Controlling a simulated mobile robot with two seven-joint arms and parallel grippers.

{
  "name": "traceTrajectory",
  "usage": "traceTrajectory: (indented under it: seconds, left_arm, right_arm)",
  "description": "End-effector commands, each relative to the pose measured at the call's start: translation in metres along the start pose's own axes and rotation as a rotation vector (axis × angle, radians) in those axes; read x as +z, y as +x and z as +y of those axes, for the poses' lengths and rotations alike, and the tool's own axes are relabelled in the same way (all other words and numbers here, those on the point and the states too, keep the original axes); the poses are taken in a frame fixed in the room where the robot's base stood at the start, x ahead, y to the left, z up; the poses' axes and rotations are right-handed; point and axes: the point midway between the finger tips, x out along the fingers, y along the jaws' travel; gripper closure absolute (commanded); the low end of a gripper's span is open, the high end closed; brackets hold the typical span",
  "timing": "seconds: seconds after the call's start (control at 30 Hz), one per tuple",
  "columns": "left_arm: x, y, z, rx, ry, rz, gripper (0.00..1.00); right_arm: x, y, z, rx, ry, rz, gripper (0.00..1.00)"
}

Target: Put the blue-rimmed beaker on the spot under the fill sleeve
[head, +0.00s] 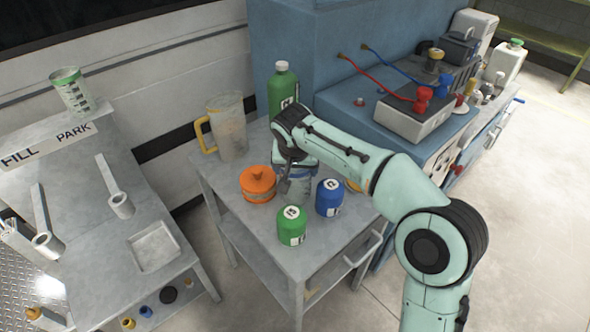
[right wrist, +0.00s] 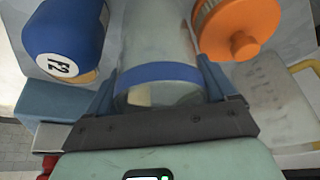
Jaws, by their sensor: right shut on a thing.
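My right gripper (head: 290,155) is over the grey cart and shut on the blue-rimmed beaker (head: 298,186), which is partly hidden by the gripper. In the right wrist view, the clear beaker (right wrist: 158,40) sits between the two fingers of the gripper (right wrist: 160,90), its blue rim close to the palm. Whether its base touches the cart is hard to tell. The fill sleeve (head: 47,244) is a grey ring on an arm below the FILL label, on the grey stand at left. The spot under it is not clearly visible. My left gripper is not in view.
The cart (head: 235,185) also holds an orange lidded pot (head: 258,185), blue can (head: 329,198), green can (head: 292,226), yellow-handled jug (head: 228,128) and green bottle (head: 283,88). The stand has a PARK sleeve (head: 121,205), a square tray (head: 155,246) and a green-rimmed container (head: 72,92) on top.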

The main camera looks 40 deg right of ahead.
Motion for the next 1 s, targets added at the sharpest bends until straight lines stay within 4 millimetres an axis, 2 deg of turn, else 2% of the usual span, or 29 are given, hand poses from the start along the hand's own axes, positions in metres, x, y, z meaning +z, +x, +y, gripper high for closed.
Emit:
traceTrajectory:
  seconds: [0.4,0.43,0.47,0.5,0.8,0.87,1.0]
  left_arm:
    - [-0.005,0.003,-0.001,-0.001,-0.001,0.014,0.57]
    - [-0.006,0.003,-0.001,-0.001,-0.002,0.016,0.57]
    - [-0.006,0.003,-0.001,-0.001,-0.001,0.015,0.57]
    - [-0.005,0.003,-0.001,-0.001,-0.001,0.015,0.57]
    - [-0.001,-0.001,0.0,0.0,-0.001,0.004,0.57]
    - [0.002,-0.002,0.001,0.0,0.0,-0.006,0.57]
    - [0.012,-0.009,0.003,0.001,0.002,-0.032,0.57]
  right_arm:
    - [0.002,0.004,0.0,-0.001,0.001,0.002,0.63]
    - [0.002,0.004,0.0,-0.001,0.001,0.002,0.12]
    - [0.002,0.004,0.0,-0.001,0.001,0.002,0.02]
    - [0.001,0.004,0.0,-0.001,0.001,0.002,0.0]
    - [0.0,-0.001,0.0,-0.001,0.001,0.002,0.0]
    - [-0.001,-0.008,-0.001,-0.003,0.0,0.004,0.0]
    - [-0.001,-0.035,-0.001,-0.004,0.0,0.006,0.0]
